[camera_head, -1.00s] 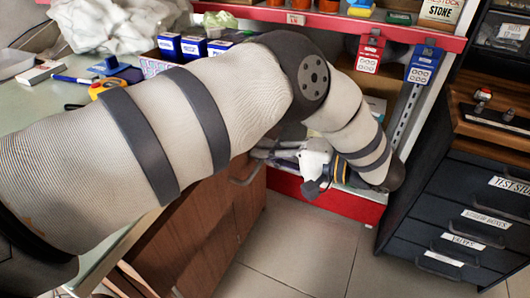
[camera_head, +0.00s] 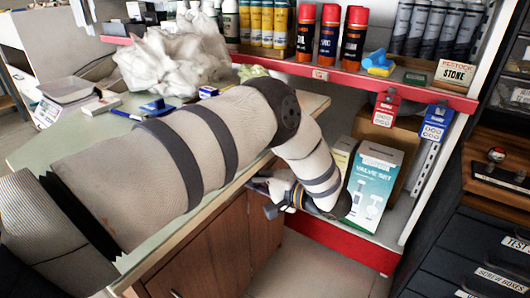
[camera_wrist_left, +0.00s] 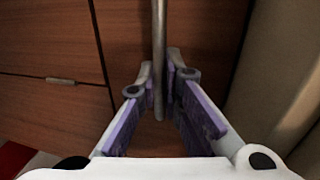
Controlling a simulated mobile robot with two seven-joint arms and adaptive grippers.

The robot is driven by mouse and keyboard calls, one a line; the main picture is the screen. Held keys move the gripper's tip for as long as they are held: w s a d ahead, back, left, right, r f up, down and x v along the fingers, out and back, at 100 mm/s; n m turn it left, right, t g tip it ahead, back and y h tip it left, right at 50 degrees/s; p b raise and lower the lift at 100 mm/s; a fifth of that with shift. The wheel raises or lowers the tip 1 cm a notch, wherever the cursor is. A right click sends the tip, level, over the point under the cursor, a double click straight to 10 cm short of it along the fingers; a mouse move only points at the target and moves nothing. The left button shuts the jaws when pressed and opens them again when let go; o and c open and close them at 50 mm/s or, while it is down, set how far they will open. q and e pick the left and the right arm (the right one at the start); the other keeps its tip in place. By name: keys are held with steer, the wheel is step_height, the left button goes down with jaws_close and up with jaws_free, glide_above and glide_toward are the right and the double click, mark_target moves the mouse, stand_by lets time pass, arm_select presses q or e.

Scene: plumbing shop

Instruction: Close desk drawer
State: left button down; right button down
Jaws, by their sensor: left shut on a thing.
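The desk (camera_head: 215,245) has a brown wooden front under a pale green top. In the left wrist view, a thin metal bar handle (camera_wrist_left: 159,40) runs between the purple finger pads of my left gripper (camera_wrist_left: 168,75), in front of brown wooden panels (camera_wrist_left: 50,40). The gripper is shut on this handle. In the head view, my left arm reaches across the desk top, and my left gripper (camera_head: 268,191) is at the desk's front edge, partly hidden by the arm. How far any drawer stands out cannot be told. My right gripper is not in view.
A red-edged shelf (camera_head: 420,90) with cans and bottles stands behind the desk. A valve set box (camera_head: 372,185) stands close to my left wrist. A dark drawer cabinet (camera_head: 465,235) is at the right. A crumpled white bag (camera_head: 175,55) lies on the desk.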

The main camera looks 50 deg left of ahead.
arm_select(q)
steer(key=shift+a+r, duration=0.15)
steer(key=shift+a, duration=0.1)
steer(key=c, duration=2)
jaws_free()
steer(key=shift+d, duration=0.1)
steer(key=v, duration=1.2)
